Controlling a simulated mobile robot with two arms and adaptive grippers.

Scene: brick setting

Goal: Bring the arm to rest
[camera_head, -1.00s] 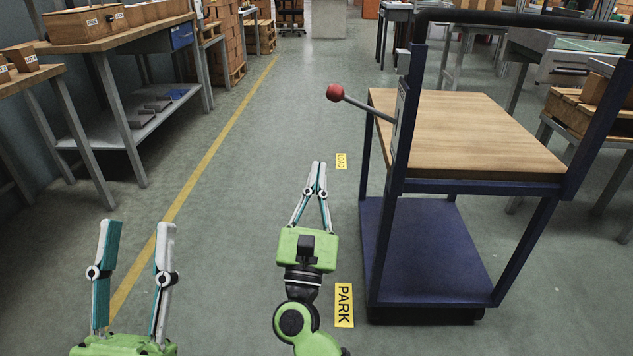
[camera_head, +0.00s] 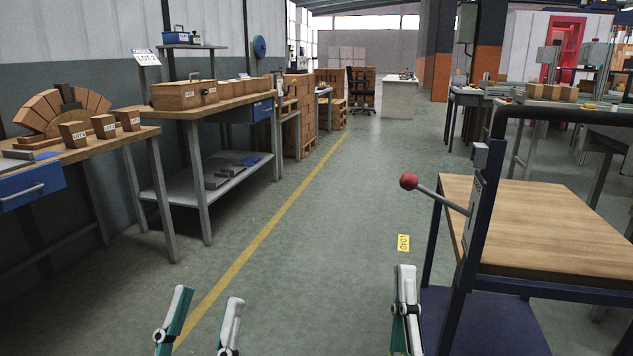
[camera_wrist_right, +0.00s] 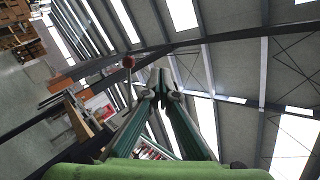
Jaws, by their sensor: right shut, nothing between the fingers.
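My left gripper (camera_head: 205,318) shows at the bottom of the head view, with its two fingers apart and nothing between them. My right gripper (camera_head: 405,300) is at the bottom right of centre, beside the blue cart, with its fingers together and empty. In the right wrist view its fingertips (camera_wrist_right: 160,80) meet, and the view is tilted toward the roof. The rest of both arms lies below the head view's edge.
A blue cart with a wooden top (camera_head: 540,225) and a lever with a red knob (camera_head: 408,182) stands close at the right. Workbenches (camera_head: 190,112) with brick boxes line the left. The grey floor (camera_head: 310,230) between is clear, with a yellow line and a LOAD label (camera_head: 403,242).

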